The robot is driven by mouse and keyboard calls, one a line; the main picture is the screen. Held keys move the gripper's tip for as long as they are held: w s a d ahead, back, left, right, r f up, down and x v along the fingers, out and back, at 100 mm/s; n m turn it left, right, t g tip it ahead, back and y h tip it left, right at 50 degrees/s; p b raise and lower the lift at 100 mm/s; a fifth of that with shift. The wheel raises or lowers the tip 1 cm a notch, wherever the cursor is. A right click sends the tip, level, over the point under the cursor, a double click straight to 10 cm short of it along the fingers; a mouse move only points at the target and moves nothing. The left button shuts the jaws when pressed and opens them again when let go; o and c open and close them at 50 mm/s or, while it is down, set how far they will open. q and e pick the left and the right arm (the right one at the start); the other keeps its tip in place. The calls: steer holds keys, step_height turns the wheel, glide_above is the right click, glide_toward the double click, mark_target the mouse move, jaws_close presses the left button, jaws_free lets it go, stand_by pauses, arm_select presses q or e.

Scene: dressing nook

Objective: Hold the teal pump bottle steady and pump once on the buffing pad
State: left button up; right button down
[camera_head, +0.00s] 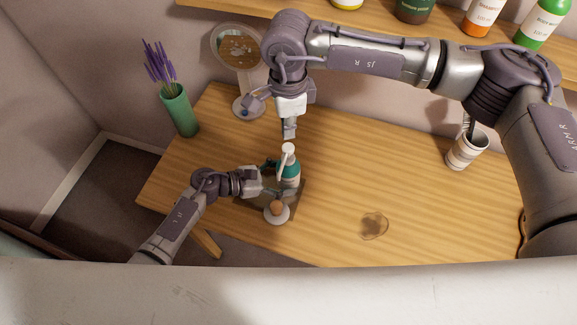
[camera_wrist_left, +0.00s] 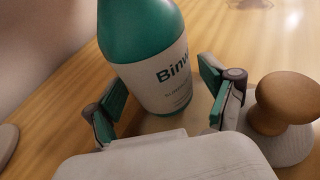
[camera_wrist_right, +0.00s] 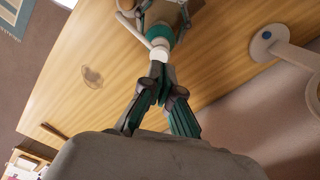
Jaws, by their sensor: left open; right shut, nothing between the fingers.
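The teal pump bottle (camera_head: 290,172) stands upright on the wooden table, with a white label and white pump head (camera_head: 288,148). My left gripper (camera_head: 273,179) is open beside it. In the left wrist view, the bottle (camera_wrist_left: 150,70) shows between the spread fingers, with a gap at the right finger. My right gripper (camera_head: 289,131) is shut and empty, pointing down just above the pump head; the pump head also shows beyond the fingertips in the right wrist view (camera_wrist_right: 160,54). The buffing pad (camera_head: 277,213), a pale disc with a brown knob, sits in front of the bottle.
A round mirror (camera_head: 238,45) and a green vase of lavender (camera_head: 179,112) stand at the back left. A striped cup (camera_head: 467,150) stands at right. A brown stain-like patch (camera_head: 374,226) marks the otherwise clear table middle.

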arm_select(q)
steer(key=shift+c, duration=0.3)
steer(key=c, duration=0.7)
arm_select(e)
step_height(320, 180, up, 4)
steer(key=shift+f, duration=3)
